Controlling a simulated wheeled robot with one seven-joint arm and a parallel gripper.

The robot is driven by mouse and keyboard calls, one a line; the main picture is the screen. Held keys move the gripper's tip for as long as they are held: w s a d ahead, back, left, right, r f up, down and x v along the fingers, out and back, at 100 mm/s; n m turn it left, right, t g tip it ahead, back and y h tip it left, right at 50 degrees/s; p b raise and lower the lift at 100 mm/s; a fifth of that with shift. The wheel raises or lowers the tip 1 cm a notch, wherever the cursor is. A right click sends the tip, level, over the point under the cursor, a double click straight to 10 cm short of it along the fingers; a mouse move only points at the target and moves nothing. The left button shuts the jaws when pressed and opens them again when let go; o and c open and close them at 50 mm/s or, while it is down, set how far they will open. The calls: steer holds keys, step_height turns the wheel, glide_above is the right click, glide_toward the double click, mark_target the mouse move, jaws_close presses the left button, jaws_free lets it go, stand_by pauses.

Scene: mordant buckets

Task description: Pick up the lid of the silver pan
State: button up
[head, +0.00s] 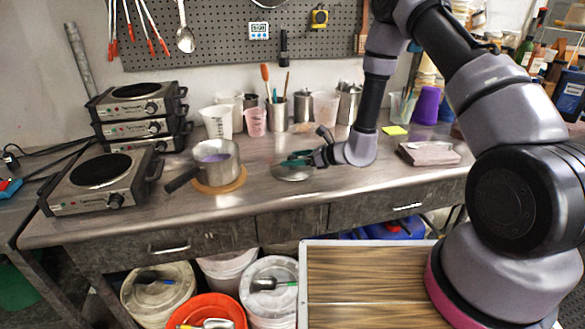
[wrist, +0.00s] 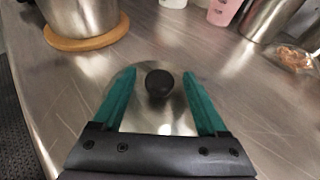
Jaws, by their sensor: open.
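The silver pan (head: 217,163) with a dark handle stands on a round wooden board on the steel counter; purple contents show inside it. The lid (head: 293,174) lies flat on the counter to the right of the pan. In the wrist view the lid (wrist: 165,115) is a shiny disc with a round black knob (wrist: 159,83) on top. My gripper (head: 290,162) is over the lid. In the wrist view its green fingers (wrist: 158,90) are open, one on each side of the knob, with gaps between. I cannot tell the fingers' exact height above the lid.
Hotplates (head: 101,181) stand to the left of the pan. Beakers and tool jars, such as a pink cup (head: 255,122), line the back. Bare counter surrounds the lid's front and right.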

steer(key=shift+w+a+f, duration=0.15)
steer(key=shift+w+a, duration=0.05)
steer(key=shift+a, duration=0.15)
steer(key=shift+c, duration=0.2)
jaws_close()
